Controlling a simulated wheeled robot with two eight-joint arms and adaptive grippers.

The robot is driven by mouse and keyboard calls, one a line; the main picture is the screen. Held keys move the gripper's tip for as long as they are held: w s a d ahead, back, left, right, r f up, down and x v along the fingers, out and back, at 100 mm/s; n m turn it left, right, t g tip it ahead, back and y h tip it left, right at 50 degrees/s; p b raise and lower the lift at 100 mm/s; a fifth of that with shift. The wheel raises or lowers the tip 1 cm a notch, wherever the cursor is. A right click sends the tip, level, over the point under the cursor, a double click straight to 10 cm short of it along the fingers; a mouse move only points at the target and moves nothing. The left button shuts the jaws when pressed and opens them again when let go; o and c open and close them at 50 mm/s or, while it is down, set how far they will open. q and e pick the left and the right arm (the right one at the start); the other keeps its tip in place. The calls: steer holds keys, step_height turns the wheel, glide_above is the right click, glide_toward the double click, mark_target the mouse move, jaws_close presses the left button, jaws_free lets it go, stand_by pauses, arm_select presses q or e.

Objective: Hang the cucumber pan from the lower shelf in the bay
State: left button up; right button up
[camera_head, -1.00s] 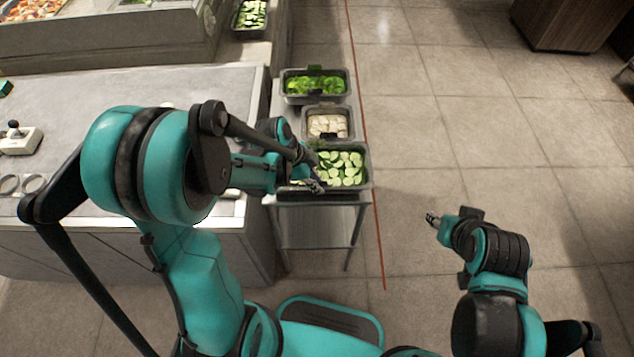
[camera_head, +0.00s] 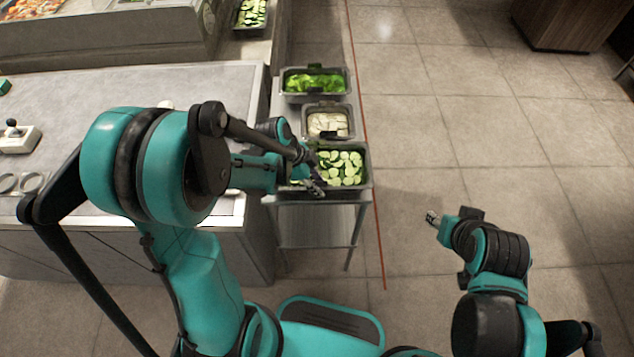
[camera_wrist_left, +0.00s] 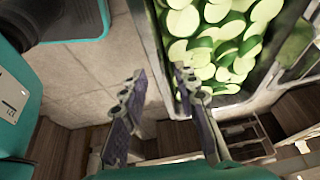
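The cucumber pan (camera_head: 367,178) is a dark metal pan of sliced cucumber at the near end of a narrow steel stand. It also shows in the left wrist view (camera_wrist_left: 245,104), upper right. My left gripper (camera_head: 314,172) is at the pan's left side, near its rim. In the left wrist view, its two fingers (camera_wrist_left: 160,73) are apart, with the pan's side edge showing between them; I cannot tell whether they touch it. My right gripper (camera_head: 432,218) hangs over the floor at right, away from the pan; its fingers are too small to read.
A pan of pale slices (camera_head: 327,125) and a pan of greens (camera_head: 316,82) stand behind the cucumber pan. The stand's lower shelf (camera_head: 310,232) looks empty. Another pan of green slices (camera_head: 251,14) is farther back. A grey counter (camera_head: 110,85) lies left; open floor lies right.

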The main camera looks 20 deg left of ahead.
stand_by(0.3)
arm_select(q)
steer(key=v, duration=1.2)
